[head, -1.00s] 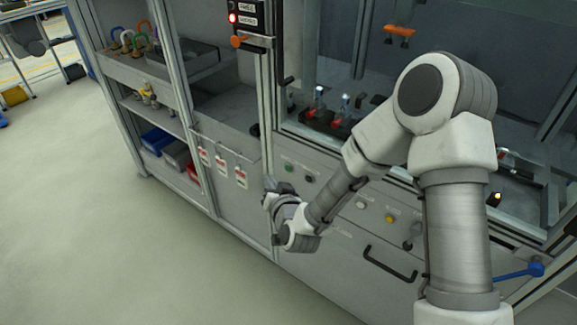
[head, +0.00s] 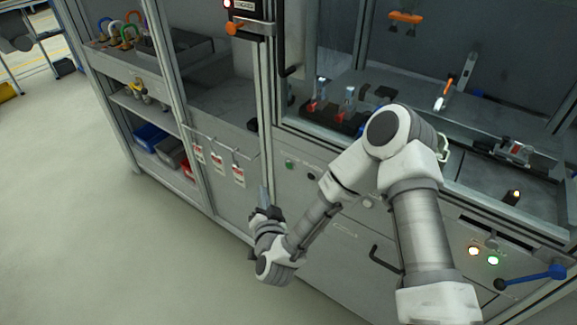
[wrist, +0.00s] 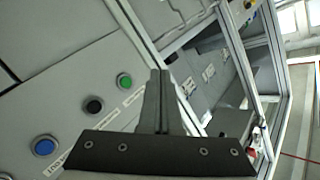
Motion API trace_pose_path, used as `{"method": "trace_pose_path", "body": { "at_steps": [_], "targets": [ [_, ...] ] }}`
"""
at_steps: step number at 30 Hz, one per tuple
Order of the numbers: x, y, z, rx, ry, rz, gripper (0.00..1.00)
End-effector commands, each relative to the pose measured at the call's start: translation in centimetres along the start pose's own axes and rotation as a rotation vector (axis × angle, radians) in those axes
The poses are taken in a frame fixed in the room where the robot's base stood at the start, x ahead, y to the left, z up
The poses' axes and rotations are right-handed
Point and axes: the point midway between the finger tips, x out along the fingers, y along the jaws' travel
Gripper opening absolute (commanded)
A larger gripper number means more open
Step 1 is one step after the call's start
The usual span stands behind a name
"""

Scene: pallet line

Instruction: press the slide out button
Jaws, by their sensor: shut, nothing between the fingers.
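On the grey machine front, a green button (wrist: 124,80), a black button (wrist: 93,105) and a blue button (wrist: 44,146) sit in a row in the wrist view, with small labels that I cannot read for sure. In the head view the green button (head: 289,164) and black button (head: 311,175) show to the upper right of my gripper (head: 265,192). I cannot tell which is the slide out button. My gripper is shut and empty, its fingers (wrist: 160,78) pointing up along the machine front, right of the green button in the wrist view and apart from it.
A black handle (head: 384,260) sticks out low on the panel. A blue lever (head: 535,275) and lit amber and green lamps (head: 483,256) are at the right. Red-and-white tags (head: 217,163) hang on the left panel. The floor at left is clear.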

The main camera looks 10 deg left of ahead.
Motion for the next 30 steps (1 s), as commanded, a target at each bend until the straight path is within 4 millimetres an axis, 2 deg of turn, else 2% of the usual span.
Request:
{"method": "trace_pose_path", "body": {
  "at_steps": [7, 21, 30],
  "targets": [
    [1.2, 0.9, -1.0, 0.0, 0.003, 0.002, 0.0],
    [5.4, 4.0, -3.9, 0.0, 0.002, 0.0, 0.0],
    [6.2, 4.5, -4.5, -0.001, 0.001, 0.0, 0.0]
  ]
}}
